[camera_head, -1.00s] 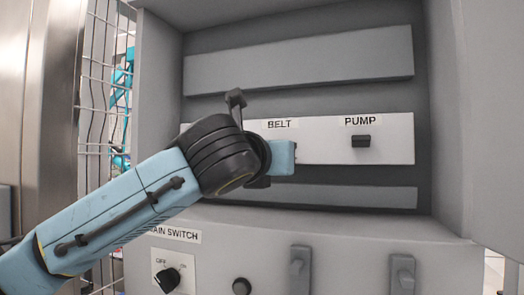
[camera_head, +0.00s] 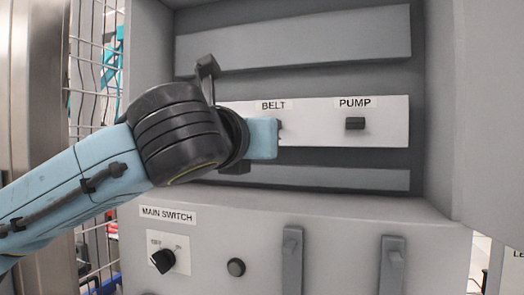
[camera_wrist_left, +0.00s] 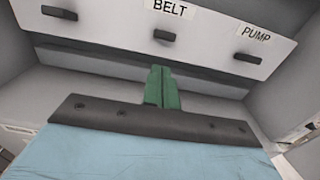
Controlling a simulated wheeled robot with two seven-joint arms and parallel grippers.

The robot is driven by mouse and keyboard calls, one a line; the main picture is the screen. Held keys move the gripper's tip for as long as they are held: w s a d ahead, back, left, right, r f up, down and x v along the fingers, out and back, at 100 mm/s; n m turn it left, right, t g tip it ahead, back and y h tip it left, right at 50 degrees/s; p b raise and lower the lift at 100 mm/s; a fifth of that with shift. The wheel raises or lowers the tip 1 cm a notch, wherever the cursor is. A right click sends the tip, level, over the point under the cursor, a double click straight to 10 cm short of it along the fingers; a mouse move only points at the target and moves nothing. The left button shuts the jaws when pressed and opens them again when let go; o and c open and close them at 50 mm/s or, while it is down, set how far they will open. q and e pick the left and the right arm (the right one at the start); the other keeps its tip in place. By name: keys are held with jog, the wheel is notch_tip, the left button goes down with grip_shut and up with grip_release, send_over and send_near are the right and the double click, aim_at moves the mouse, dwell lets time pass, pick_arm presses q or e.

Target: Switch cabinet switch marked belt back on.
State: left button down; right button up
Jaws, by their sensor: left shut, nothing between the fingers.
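The belt switch is a small dark toggle under the BELT label (camera_head: 273,105) on the white panel (camera_head: 310,135) inside the open cabinet. In the head view my left gripper (camera_head: 262,138) covers nearly all of it. In the left wrist view the belt switch (camera_wrist_left: 164,36) shows clearly, just beyond the fingertips. There my left gripper (camera_wrist_left: 161,72) shows green fingers closed together and empty. The fingertips look below the belt switch, with a visible gap in the picture; I cannot tell the depth between them. My right gripper is not in view.
The pump switch (camera_head: 355,123) sits to the right on the same panel. Another dark switch (camera_wrist_left: 59,13) is left of the belt one. Below are the main switch knob (camera_head: 163,260), a round button (camera_head: 236,267) and grey handles (camera_head: 291,262). Cabinet walls bound both sides.

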pick_arm(q)
jog(key=s+r, duration=0.1)
jog(key=s+a+r, duration=0.1)
jog(key=s+r, duration=0.1)
jog(key=shift+s+a, duration=0.2)
jog(key=shift+s, duration=0.1)
dwell(0.3)
